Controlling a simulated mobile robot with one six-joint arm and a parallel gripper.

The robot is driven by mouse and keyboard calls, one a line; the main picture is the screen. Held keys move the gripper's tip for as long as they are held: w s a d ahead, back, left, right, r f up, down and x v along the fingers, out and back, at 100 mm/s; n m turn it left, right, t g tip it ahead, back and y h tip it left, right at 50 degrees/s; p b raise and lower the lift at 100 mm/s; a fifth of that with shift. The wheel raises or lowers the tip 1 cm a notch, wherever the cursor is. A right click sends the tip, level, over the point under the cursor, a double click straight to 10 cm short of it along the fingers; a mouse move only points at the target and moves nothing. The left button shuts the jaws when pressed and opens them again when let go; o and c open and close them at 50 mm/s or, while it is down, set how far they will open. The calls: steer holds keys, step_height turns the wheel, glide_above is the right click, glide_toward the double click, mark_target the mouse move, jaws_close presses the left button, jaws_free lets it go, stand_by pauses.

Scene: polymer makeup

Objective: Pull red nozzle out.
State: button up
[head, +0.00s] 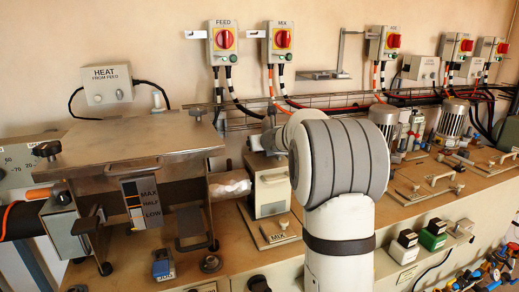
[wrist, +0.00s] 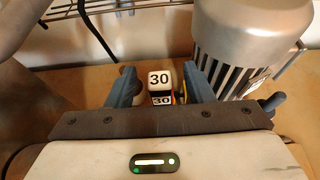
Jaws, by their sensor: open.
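My gripper (wrist: 161,88) shows in the wrist view with its two blue-grey fingers apart. A white block marked "30" (wrist: 160,80) shows between the fingers; I cannot tell whether either finger touches it. A small yellow and reddish bit (wrist: 180,93) shows beside the block, near the right finger, mostly hidden. I cannot make out a red nozzle for certain in either view. In the head view my arm hides the gripper and the spot it is at.
A grey finned motor (wrist: 250,40) stands close to the right finger. A wire rack (wrist: 95,8) runs behind on the left. In the head view, a steel hopper unit (head: 140,140) stands left, and colourful fittings (head: 495,272) crowd the lower right corner.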

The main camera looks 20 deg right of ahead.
steer(key=shift+w+f, duration=0.1)
steer(key=shift+w, duration=0.15)
steer(key=shift+c, duration=0.4)
steer(key=shift+s, duration=0.1)
jaws_close()
step_height(320, 180, up, 10)
steer(key=p, duration=0.7)
